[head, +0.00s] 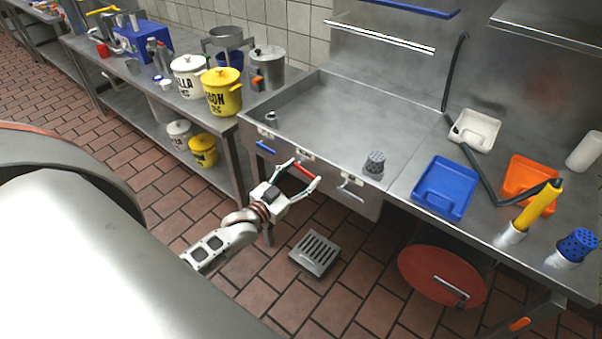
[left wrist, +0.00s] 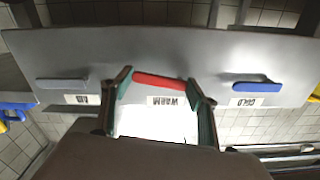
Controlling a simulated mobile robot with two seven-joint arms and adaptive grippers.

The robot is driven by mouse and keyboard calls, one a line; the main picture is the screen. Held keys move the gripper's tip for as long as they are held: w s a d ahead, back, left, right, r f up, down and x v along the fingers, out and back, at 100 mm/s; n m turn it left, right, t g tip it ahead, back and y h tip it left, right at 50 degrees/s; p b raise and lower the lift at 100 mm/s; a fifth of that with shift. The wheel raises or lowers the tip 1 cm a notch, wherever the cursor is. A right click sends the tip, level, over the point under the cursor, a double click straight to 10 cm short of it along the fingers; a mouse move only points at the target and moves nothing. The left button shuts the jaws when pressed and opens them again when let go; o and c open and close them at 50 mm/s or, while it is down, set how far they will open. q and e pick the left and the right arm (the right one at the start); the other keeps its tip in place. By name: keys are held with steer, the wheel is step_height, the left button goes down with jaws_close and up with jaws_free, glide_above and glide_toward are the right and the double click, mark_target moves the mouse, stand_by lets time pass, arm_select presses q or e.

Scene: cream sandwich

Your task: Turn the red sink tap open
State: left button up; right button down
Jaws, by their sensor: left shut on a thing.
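The red tap handle (head: 301,170) is on the front panel of the steel sink (head: 349,107). It also shows in the left wrist view (left wrist: 160,80), lying roughly level in the picture beside a label reading WARM. My left gripper (head: 304,173) is at the front panel, with one finger at each end of the red handle, shut on it. In the left wrist view the fingers (left wrist: 160,92) flank the handle. My right gripper is not in view.
A blue handle (head: 265,147) and a grey handle (head: 350,188) flank the red one on the panel. A floor drain (head: 314,253) lies below. A blue tray (head: 445,187) is on the counter at the right. A yellow pot (head: 222,92) stands on the left table.

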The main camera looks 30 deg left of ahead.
arm_select(q)
steer(key=shift+w+a+f+m+b, duration=0.1)
steer(key=shift+a+f+m+b, duration=0.4)
steer(key=shift+m, duration=2.05)
steer(key=shift+s+a+f+m+b, duration=0.1)
steer(key=shift+a+f+m+b, duration=0.45)
steer(key=shift+m, duration=1.95)
steer(key=shift+w+a+f+m+b, duration=0.1)
steer(key=shift+a+f+m+b, duration=0.4)
steer(key=shift+m, duration=2.05)
steer(key=shift+r, duration=0.25)
steer(key=o, duration=1.6)
steer(key=s, duration=1.2)
steer(key=shift+a, duration=0.4)
